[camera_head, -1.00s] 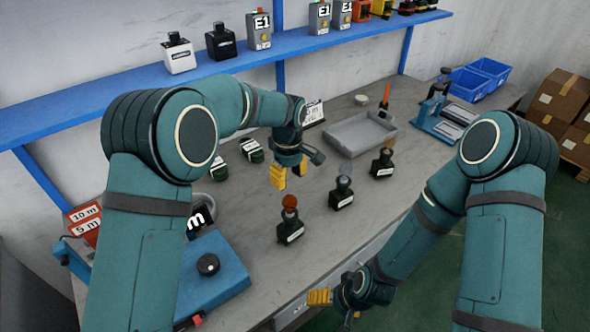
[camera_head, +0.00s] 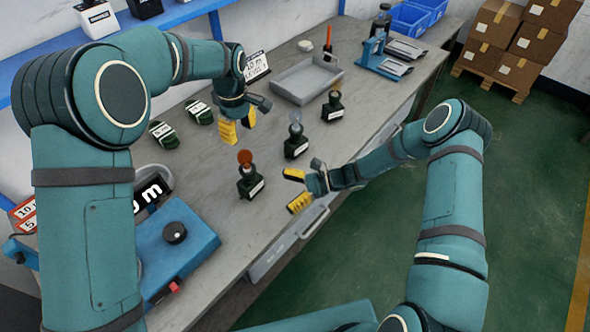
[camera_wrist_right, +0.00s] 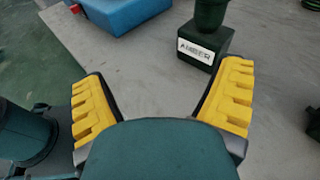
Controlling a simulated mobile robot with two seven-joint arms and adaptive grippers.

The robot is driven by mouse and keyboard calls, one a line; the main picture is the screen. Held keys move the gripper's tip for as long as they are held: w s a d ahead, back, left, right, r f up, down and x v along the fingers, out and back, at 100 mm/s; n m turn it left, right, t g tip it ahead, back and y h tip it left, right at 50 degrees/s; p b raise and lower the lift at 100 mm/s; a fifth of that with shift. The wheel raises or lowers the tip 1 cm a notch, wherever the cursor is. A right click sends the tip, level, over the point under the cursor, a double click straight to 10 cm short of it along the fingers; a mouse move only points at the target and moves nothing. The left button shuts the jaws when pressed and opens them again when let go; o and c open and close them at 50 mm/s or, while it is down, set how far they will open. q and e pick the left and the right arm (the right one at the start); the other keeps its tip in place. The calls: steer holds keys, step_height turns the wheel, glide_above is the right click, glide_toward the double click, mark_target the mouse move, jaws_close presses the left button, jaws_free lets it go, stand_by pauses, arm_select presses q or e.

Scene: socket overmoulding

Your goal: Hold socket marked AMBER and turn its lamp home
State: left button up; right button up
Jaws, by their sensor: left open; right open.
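A black socket (camera_head: 250,186) with an orange-red lamp (camera_head: 245,158) stands upright on the bench. In the right wrist view, the nearby socket (camera_wrist_right: 203,48) has a white label reading AMBER; its top is cut off. My right gripper (camera_head: 296,189) is open and empty at the bench's front edge, to the right of that socket and apart from it. Its spread yellow fingers show in the right wrist view (camera_wrist_right: 162,88), with the socket beyond the right finger. My left gripper (camera_head: 238,125) is open and empty above the bench, behind the socket, fingers pointing down.
Two more sockets with lamps stand behind, one with a clear lamp (camera_head: 296,146) and one farther back (camera_head: 333,108). A grey tray (camera_head: 304,83) lies behind them. A blue device (camera_head: 178,243) with a black knob stands at front left. Two dark green items (camera_head: 162,131) lie at left.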

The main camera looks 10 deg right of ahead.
mark_target(248, 168)
steer(key=w+d+r+m+t+y, duration=0.2)
steer(key=w+d+r+t, duration=0.1)
steer(key=w, duration=0.2)
steer(key=x, duration=1.3)
steer(key=shift+a+r, duration=0.3)
